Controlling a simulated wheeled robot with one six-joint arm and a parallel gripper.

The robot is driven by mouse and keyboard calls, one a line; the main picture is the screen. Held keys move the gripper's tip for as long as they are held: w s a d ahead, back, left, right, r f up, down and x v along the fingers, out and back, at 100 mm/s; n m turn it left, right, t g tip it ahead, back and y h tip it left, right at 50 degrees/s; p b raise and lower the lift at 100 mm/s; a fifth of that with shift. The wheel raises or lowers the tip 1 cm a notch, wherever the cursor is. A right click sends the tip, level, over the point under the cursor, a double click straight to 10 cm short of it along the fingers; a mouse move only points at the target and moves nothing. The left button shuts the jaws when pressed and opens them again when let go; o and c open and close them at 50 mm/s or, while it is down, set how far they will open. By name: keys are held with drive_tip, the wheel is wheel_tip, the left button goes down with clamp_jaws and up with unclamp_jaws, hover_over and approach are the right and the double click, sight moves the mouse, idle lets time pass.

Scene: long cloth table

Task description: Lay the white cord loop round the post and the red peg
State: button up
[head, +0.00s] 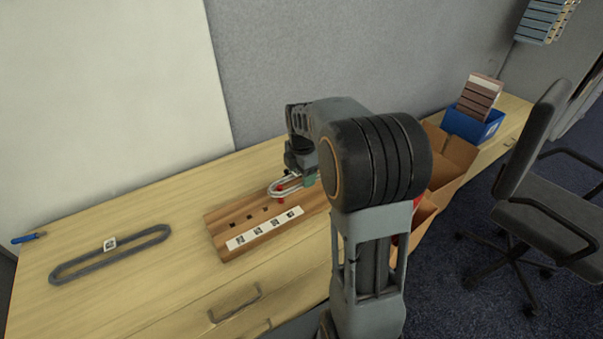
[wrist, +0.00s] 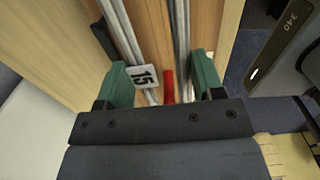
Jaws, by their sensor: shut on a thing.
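The white cord loop (head: 272,190) is in my gripper (head: 309,180), low over the right part of the wooden board (head: 222,217). In the wrist view, the green fingers (wrist: 163,70) stand wide apart with the two pale strands of the loop (wrist: 182,45) and a white tag marked 15 (wrist: 143,76) between them. The red peg (wrist: 168,86) shows between the strands. In the head view, red (head: 281,187) shows at the loop's left end. I cannot make out the post, or whether the loop encloses the peg or rests on the board.
A grey oblong loop (head: 70,272) with a tag lies on the table at the left, near a blue-handled tool (head: 28,238). Cardboard boxes (head: 452,155) and a blue bin (head: 470,126) stand to the right. The board carries a marked white strip (head: 265,228).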

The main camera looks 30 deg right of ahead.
sight(302, 191)
drive_tip(key=shift+f, duration=0.3)
drive_tip(key=shift+f+b, duration=0.85)
drive_tip(key=shift+f, duration=0.3)
drive_tip(key=shift+f, duration=0.25)
drive_tip(key=shift+f+b, duration=0.45)
drive_tip(key=shift+f, duration=0.1)
idle(0.4)
drive_tip(key=o, duration=1)
drive_tip(key=shift+r, duration=0.1)
